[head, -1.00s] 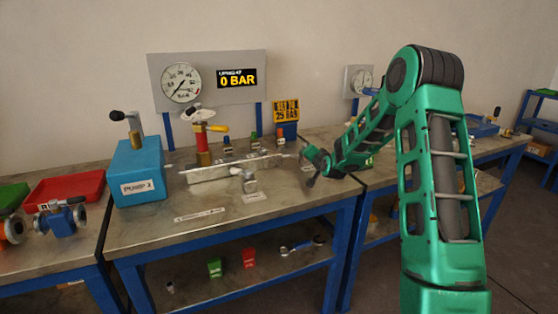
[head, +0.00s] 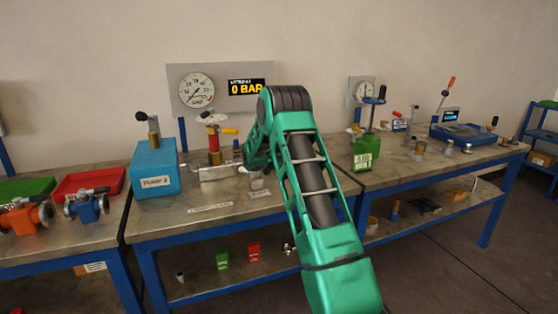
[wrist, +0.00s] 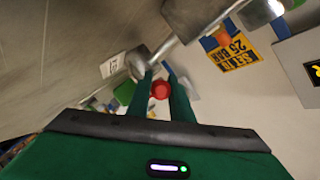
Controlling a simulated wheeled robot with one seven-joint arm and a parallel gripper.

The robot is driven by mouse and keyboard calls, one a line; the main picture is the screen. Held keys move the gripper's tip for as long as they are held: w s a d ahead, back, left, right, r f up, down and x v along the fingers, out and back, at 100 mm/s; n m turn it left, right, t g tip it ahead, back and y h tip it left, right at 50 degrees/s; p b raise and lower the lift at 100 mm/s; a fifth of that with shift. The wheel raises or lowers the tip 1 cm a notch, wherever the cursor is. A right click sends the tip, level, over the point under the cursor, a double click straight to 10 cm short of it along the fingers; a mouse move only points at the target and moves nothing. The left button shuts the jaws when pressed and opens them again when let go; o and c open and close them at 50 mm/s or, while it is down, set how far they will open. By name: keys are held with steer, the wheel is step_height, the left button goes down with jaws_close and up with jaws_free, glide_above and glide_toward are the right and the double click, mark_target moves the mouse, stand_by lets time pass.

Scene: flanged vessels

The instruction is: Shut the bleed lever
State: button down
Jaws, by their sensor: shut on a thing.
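My gripper (wrist: 158,75) shows in the wrist view as two green fingers with a round red end (wrist: 160,90) between them. I take this for the grip of the bleed lever; the rest of it is hidden. A grey metal cylinder (wrist: 137,62) on a rod is close to the left fingertip; I cannot tell whether they touch. In the head view my green arm hides the gripper over the middle bench.
A blue pump box (head: 155,168) stands left of the valve. The gauge panel (head: 220,85) behind reads 0 BAR. A yellow sign (wrist: 230,52) is near the gripper in the wrist view. A green block (head: 366,152) stands right of my arm.

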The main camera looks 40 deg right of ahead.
steer(key=shift+w+a+f+m+g+h, duration=0.15)
steer(key=shift+w+m+g, duration=0.35)
steer(key=shift+g, duration=0.1)
steer(key=shift+w+a+f+m+g+h, duration=0.1)
steer(key=shift+w+m+g+h, duration=0.05)
steer(key=shift+w+m+g, duration=0.35)
steer(key=shift+d+m+g, duration=0.1)
steer(key=shift+m+g, duration=0.3)
steer(key=shift+g, duration=0.4)
steer(key=shift+s+d, duration=0.15)
steer(key=shift+d, duration=0.05)
steer(key=c, duration=1.6)
jaws_free()
steer(key=shift+r, duration=0.1)
steer(key=shift+r, duration=0.15)
